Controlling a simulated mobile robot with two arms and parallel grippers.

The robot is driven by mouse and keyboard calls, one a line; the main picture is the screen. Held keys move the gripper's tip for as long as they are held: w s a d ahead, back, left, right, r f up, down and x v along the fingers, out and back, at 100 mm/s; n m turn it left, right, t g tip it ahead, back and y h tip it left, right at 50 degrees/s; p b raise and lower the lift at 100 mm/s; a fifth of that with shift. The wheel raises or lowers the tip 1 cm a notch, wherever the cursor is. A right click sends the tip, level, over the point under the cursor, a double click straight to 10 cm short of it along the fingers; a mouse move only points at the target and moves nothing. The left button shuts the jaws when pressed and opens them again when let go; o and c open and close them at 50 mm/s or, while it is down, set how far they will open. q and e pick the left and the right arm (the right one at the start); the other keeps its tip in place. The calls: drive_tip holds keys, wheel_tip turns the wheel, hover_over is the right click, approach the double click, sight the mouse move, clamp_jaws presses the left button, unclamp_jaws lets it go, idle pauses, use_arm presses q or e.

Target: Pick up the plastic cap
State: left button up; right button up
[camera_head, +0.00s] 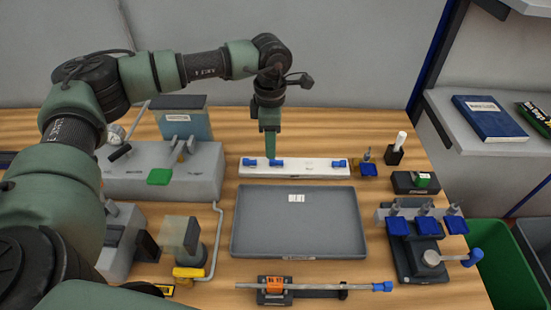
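Small blue plastic caps lie on a white strip (300,168) behind the grey tray. One cap (249,162) is near the strip's left end, one cap (277,163) is just right of it, and one cap (338,163) is near the right end. My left gripper (271,156) points straight down over the left part of the strip, with its tips at or just above the second cap. Its fingers show as one narrow shape, so I cannot tell whether they are apart or touch the cap. My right gripper is not in view.
A grey tray (252,245) with a small white label piece lies in front of the strip. A grey machine (200,178) with a green button is at left. A holder with blue parts (425,258) is at right. A rod (330,287) lies in front.

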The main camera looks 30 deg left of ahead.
sight(271, 165)
use_arm(q)
drive_tip(key=shift+s+f+p, duration=0.15)
drive_tip(key=shift+f+p, duration=0.15)
drive_tip(key=shift+f, duration=0.1)
wheel_tip(271, 165, down, 4)
drive_tip(key=shift+a+r+p, duration=0.1)
drive_tip(key=shift+p, duration=0.65)
drive_tip(key=shift+f, duration=0.4)
drive_tip(key=c, duration=0.7)
clamp_jaws()
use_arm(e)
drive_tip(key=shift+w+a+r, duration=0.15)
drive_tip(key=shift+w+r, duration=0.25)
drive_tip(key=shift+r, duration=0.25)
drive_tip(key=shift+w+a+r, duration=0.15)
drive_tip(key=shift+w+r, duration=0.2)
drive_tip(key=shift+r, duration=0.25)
